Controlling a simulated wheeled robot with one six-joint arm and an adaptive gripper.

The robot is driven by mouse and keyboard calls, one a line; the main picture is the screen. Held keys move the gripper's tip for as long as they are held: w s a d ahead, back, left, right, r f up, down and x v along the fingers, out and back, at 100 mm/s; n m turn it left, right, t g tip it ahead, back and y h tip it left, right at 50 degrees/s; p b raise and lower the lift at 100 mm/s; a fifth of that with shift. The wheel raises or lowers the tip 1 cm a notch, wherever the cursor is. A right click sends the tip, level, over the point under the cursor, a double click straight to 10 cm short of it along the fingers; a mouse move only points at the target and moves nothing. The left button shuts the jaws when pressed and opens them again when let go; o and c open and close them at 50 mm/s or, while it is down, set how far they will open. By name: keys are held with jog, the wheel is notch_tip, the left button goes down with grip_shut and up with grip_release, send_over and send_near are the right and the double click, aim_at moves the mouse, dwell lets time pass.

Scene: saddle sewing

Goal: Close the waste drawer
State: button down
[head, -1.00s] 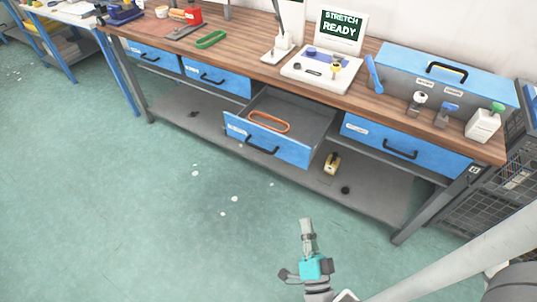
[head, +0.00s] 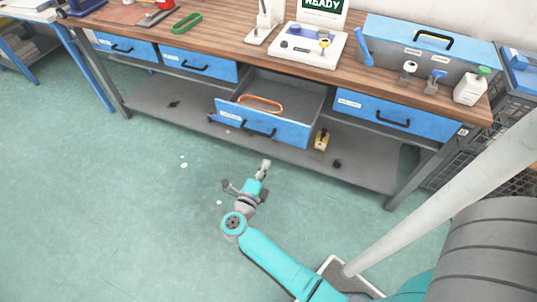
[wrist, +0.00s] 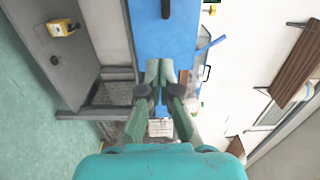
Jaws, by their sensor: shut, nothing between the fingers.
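The waste drawer (head: 262,124) stands pulled out from the bench in the head view, with a blue front, a black handle and a label too small to read. An orange loop (head: 260,103) lies inside it. My gripper (head: 266,163) is shut and empty, out in front of the drawer and apart from it in the head view. In the wrist view my gripper (wrist: 160,66) points at a blue panel (wrist: 165,35) with a dark handle at the top edge. I cannot tell from that view whether the fingertips touch the panel.
Other blue drawers (head: 397,116) are closed on both sides. A lower shelf (head: 365,168) holds a yellow object (head: 321,139) and a small black one. The wooden bench top (head: 230,43) carries a stretch machine (head: 308,45) and a blue box.

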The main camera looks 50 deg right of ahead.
aim_at(282, 133)
jog(key=x, duration=1.3)
jog(key=shift+d, duration=0.1)
jog(key=shift+w+d, duration=0.1)
jog(key=shift+d, duration=0.4)
jog(key=x, duration=2.3)
jog(key=shift+w+d+f, duration=0.15)
jog(key=shift+w+d, duration=0.05)
jog(key=shift+d, duration=0.1)
jog(key=shift+w+d, duration=0.15)
jog(key=shift+d, duration=0.15)
jog(key=shift+d+r, duration=0.1)
jog(key=shift+r, duration=0.15)
